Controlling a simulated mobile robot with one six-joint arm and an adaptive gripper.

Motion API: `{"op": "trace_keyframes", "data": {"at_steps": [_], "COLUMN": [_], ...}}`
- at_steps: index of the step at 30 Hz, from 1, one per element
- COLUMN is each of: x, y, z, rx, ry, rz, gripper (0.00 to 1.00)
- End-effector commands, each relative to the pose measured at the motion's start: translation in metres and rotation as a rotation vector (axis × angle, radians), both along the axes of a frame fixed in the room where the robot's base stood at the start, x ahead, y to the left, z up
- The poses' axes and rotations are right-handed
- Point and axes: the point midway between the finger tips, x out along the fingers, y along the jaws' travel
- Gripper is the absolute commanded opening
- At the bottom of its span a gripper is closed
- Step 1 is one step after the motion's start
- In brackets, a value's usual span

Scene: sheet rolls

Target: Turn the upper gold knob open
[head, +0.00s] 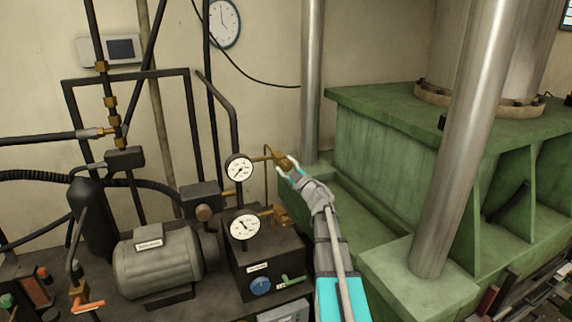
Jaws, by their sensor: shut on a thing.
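The upper gold knob (281,158) sits at the end of a thin brass pipe, right of the upper white gauge (239,169). My gripper (287,168) reaches in from the lower right and is shut on this knob, with its fingers on either side. The fingers hide part of the knob, so its turn angle cannot be told. A lower gold knob (283,216) sits below, right of the lower white gauge (245,227), apart from my gripper.
A grey motor (158,262) and dark pipes fill the left. A blue dial (261,287) and a green-handled valve (290,281) are below the gauges. A green machine block (400,150) and a steel column (468,140) stand close on the right.

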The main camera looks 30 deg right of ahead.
Motion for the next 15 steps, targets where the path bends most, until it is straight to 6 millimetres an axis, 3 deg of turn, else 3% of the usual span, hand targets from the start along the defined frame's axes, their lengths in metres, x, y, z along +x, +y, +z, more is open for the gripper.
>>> {"op": "trace_keyframes", "data": {"at_steps": [15], "x": [0.001], "y": [-0.0006], "z": [0.0036], "rx": [-0.488], "ry": [0.037], "rz": [0.0], "gripper": [0.12]}}
